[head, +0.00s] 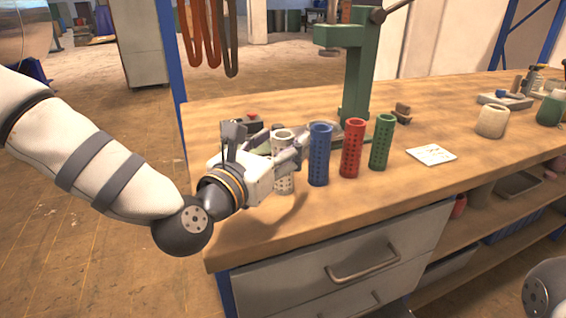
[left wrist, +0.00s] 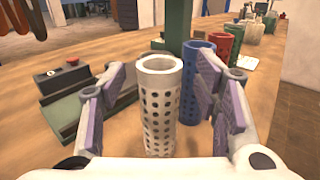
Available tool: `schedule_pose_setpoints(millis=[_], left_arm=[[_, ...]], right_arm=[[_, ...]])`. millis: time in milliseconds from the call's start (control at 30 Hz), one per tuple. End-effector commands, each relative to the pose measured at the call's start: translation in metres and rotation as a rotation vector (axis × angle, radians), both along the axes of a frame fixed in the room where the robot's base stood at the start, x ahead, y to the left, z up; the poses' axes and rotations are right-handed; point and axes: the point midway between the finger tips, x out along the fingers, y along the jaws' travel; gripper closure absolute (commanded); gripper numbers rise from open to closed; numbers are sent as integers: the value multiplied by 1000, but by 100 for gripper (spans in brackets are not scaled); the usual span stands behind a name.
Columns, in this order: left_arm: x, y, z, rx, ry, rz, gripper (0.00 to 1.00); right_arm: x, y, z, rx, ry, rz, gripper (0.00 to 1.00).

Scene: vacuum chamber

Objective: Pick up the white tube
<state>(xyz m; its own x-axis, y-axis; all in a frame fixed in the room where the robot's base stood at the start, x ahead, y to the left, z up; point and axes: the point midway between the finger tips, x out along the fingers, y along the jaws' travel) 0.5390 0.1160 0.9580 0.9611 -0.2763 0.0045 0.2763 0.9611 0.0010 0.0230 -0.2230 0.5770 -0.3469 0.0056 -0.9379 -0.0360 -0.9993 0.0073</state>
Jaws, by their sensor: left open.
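The white tube (head: 284,182) stands upright on the wooden workbench, leftmost in a row of perforated tubes. My left gripper (head: 284,145) is at the white tube and hides part of it in the head view. In the left wrist view the white tube (left wrist: 160,105) stands between the two open fingers of my left gripper (left wrist: 160,110). A gap shows on both sides of the tube, so the fingers look apart from it. My right gripper is not in view; only part of my right arm shows at the lower right of the head view.
A blue tube (head: 320,155) stands close to the right of the white one, then a red tube (head: 352,148) and a green tube (head: 382,142). A green press (head: 357,70) rises behind them. A device with a red button (left wrist: 70,75) lies left of the white tube.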

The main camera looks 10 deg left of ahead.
Motion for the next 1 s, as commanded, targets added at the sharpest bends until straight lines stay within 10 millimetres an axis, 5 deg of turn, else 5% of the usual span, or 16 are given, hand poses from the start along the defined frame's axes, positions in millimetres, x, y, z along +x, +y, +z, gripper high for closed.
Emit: schedule_pose_setpoints(millis=[333, 533, 867, 1000], left_arm=[[14, -4, -3, 0, 4, 0, 46], [14, -4, -3, 0, 4, 0, 91], [14, -4, -1, 0, 3, 0, 92], [14, -3, 16, -2, 0, 2, 92]], right_arm=[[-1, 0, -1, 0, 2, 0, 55], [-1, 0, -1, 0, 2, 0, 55], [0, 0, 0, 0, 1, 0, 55], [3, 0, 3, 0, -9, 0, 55]])
